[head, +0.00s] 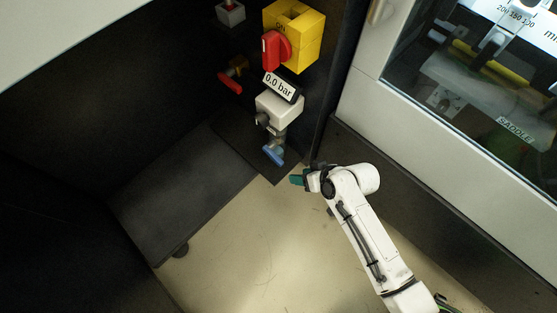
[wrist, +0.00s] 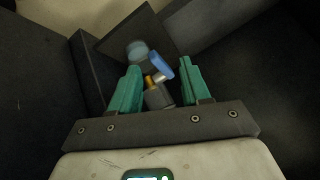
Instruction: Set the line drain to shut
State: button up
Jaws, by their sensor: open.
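A blue lever (head: 273,154) sits at the lower end of a pale grey fitting (head: 280,108) under a "0.0 bar" readout (head: 281,87). No label names the line drain; this lever may be it. In the wrist view the blue lever (wrist: 162,68) slants between my fingertips, beside a brass stem (wrist: 155,80) and a dark grey body (wrist: 158,97). My gripper (head: 294,180) is open with green fingers, just right of and below the lever in the head view. In the wrist view the fingers (wrist: 160,70) stand on both sides, with no clear contact.
A red-handled valve (head: 230,83) is on the dark wall to the left. A yellow box with a red rotary switch (head: 275,50) is above the readout. A dark plinth (head: 190,185) lies below left, and a machine with a window (head: 480,90) is right. The floor (head: 250,250) is clear.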

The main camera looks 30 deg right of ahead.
aim_at(276, 157)
jog(key=w+f+n+b, duration=0.1)
jog(key=w+f+b, duration=0.1)
jog(key=w, duration=0.2)
jog(key=w+a+f+n+t+b, duration=0.1)
jog(key=w+f+b, duration=0.1)
jog(key=w+f, duration=0.1)
jog(key=w+a+f+n+h+b, duration=0.1)
jog(key=w+f+n+b, duration=0.1)
jog(key=w, duration=0.3)
jog(key=shift+w+a+f+t+b, duration=0.2)
jog(key=shift+a+t+b, duration=0.05)
jog(key=shift+t+b, duration=0.05)
jog(key=shift+c, duration=0.4)
grip_shut()
jog(key=shift+r, duration=0.1)
